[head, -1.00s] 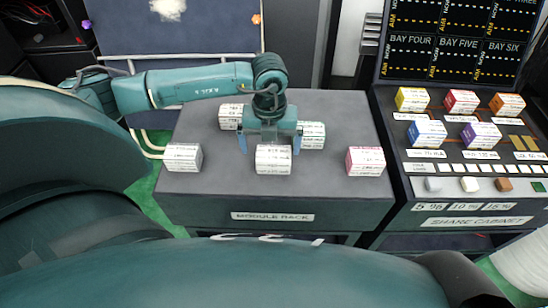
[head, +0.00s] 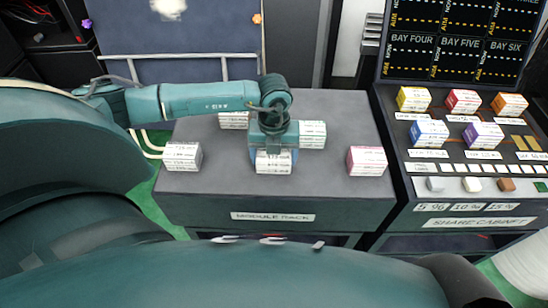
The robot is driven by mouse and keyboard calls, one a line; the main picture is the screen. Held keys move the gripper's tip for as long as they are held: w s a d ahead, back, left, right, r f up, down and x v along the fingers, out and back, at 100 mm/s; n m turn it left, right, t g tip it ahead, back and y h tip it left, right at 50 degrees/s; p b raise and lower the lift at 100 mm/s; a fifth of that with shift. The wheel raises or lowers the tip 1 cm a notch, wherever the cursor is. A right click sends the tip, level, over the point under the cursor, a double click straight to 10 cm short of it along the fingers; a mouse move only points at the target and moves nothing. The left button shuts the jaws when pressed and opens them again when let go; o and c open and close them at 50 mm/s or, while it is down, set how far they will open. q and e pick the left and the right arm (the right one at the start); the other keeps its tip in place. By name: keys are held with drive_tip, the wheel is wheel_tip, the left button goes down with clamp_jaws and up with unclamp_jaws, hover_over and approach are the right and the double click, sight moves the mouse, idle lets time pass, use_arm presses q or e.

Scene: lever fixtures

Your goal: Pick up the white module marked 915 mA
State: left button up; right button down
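Several small modules with printed labels stand on the grey module rack. A white one (head: 273,167) is at the front middle, directly under my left gripper (head: 274,156). The gripper points down over it, with blue finger parts showing at its sides. The gripper covers much of its top, and whether the fingers press on it cannot be told. Another white module (head: 182,158) stands at the left, and a whitish one (head: 233,120) at the back. The labels are too small to read surely, so I cannot tell which says 915 mA. My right gripper is not in view.
A green-marked module (head: 313,135) stands just behind and right of the gripper. A pink-marked module (head: 366,161) is at the rack's right. The rack's front strip (head: 325,195) is clear.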

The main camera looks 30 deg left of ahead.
use_arm(q)
drive_tip(key=c, duration=0.5)
